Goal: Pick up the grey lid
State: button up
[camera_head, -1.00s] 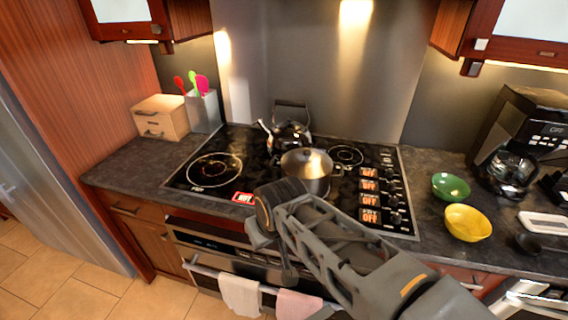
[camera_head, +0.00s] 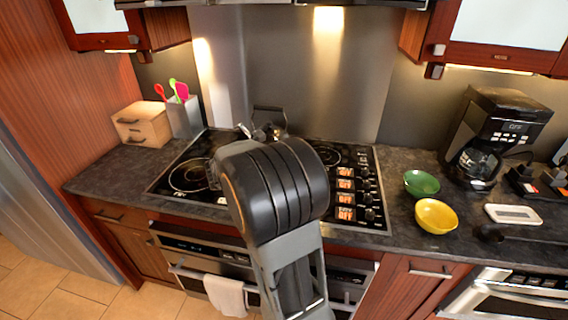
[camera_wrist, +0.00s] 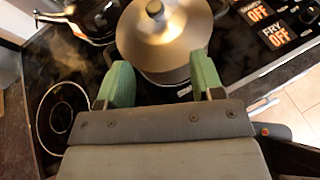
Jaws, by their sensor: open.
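The grey lid (camera_wrist: 170,40) sits on a metal pot (camera_wrist: 172,76) on the stove, its round knob pointing up in the wrist view. My gripper (camera_wrist: 158,72) is open, with its two green fingers apart at the near side of the pot. The fingertips overlap the lid's near edge in the picture; I cannot tell whether they touch it. Nothing is between the fingers but the view of the pot and lid. In the head view my arm (camera_head: 275,190) covers the pot and lid, and the fingers are hidden.
A dark kettle (camera_wrist: 85,18) stands behind and left of the pot. The cooktop (camera_head: 185,178) has knobs at right. A green bowl (camera_head: 421,183), yellow bowl (camera_head: 436,216) and coffee maker (camera_head: 493,135) stand on the right counter. A wooden box (camera_head: 142,125) is at left.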

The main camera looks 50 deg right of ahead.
jog(key=shift+n, duration=0.5)
jog(key=x, duration=0.6)
jog(key=p+x, duration=0.1)
jog(key=x, duration=0.2)
jog(key=shift+w+r, duration=0.25)
jog(key=p+x, duration=0.1)
jog(key=x, duration=0.1)
jog(key=p+x, duration=0.1)
jog(key=x, duration=0.1)
jog(key=shift+w+d+r, duration=0.1)
jog(key=shift+r, duration=0.1)
jog(key=shift+x, duration=0.75)
jog(key=shift+c, duration=0.4)
grip_shut()
